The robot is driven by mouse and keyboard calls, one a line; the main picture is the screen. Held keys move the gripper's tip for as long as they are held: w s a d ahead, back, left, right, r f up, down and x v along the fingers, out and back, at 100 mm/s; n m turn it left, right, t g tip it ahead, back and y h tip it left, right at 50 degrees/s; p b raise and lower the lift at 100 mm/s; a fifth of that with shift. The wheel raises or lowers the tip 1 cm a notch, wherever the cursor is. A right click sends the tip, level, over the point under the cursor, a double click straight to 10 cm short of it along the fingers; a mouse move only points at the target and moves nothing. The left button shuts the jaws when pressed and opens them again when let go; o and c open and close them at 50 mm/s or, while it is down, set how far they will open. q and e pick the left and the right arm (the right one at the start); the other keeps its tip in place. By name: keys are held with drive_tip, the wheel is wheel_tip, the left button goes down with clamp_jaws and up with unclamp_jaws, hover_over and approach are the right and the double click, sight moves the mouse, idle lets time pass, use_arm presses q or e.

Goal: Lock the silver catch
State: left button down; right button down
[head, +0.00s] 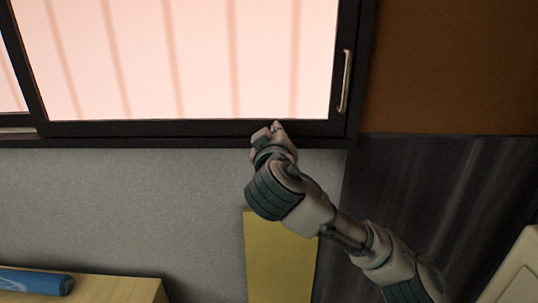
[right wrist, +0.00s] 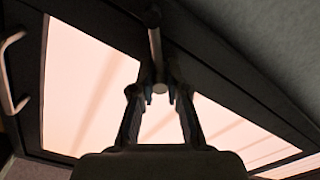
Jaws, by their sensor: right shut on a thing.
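The silver catch (right wrist: 155,48) shows in the right wrist view as a short bar with a round end, on the dark lower frame of a window. My right gripper (right wrist: 160,92) is shut on the end of the bar, with a finger on each side. In the head view my right gripper (head: 268,131) is at the window's lower frame, and its hand hides the catch. My left gripper is not in view.
The window (head: 200,60) has a dark frame and a silver pull handle (head: 345,80) at its right edge. Below are a grey wall (head: 130,190) and a yellow panel (head: 275,265) behind my right arm. A blue cylinder (head: 35,282) lies on a wooden surface (head: 115,288) at lower left.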

drive_tip(key=m+b, duration=0.1)
drive_tip(key=d+m+b, duration=0.1)
drive_tip(key=m, duration=0.1)
drive_tip(key=d+m+b, duration=0.1)
drive_tip(key=shift+r+m, duration=0.3)
drive_tip(key=shift+r, duration=0.05)
drive_tip(key=shift+d+r+m+b, duration=0.15)
drive_tip(key=shift+d+m+b, duration=0.35)
drive_tip(key=shift+m, duration=0.65)
drive_tip(key=shift+d+r+m+b, duration=0.1)
drive_tip(key=shift+d+m+b, duration=0.4)
drive_tip(key=shift+m, duration=0.65)
drive_tip(key=shift+d, duration=0.15)
drive_tip(key=c, duration=1.2)
unclamp_jaws()
